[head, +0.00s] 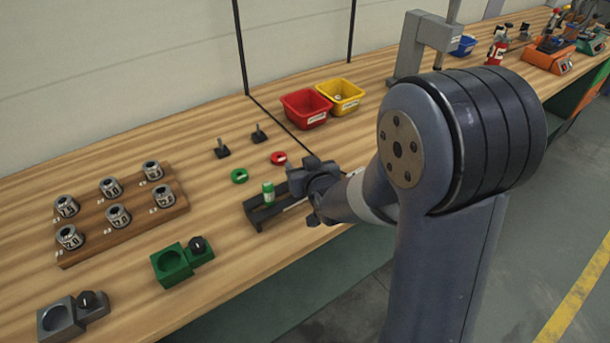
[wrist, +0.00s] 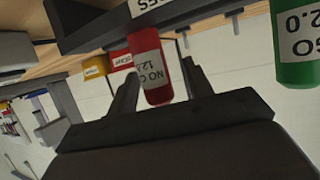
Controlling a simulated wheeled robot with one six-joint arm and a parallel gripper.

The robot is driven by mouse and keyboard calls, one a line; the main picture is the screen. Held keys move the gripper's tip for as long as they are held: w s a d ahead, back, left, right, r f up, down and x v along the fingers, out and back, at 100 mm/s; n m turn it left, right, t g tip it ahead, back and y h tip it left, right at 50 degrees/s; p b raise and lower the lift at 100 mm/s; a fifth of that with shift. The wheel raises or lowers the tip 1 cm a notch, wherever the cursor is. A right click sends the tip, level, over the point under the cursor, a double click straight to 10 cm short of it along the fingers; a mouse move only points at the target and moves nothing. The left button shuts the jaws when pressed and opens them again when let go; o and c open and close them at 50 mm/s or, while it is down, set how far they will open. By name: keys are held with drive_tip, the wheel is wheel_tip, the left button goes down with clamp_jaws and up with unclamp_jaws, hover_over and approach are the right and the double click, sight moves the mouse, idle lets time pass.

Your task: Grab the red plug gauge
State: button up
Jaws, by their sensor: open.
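The red plug gauge (wrist: 150,62) has a white label reading "NO GO" and shows upside down in the wrist view, standing in its dark rack (wrist: 88,25). My gripper (wrist: 160,72) is open, with one finger on either side of the red gauge; I see a gap at the right finger, and cannot tell if the left one touches. In the head view my gripper (head: 318,190) is at the right part of the rack (head: 255,222) and hides the red gauge. The green plug gauge (head: 268,192) stands in the rack's left part; it also shows at right in the wrist view (wrist: 297,45).
Red (head: 305,108) and yellow (head: 340,95) bins stand farther back. A wooden board (head: 125,215) with several labelled cylinders and a green block (head: 172,264) are to the left.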

drive_tip(key=shift+c, duration=0.3)
clamp_jaws()
drive_tip(key=shift+r, duration=0.1)
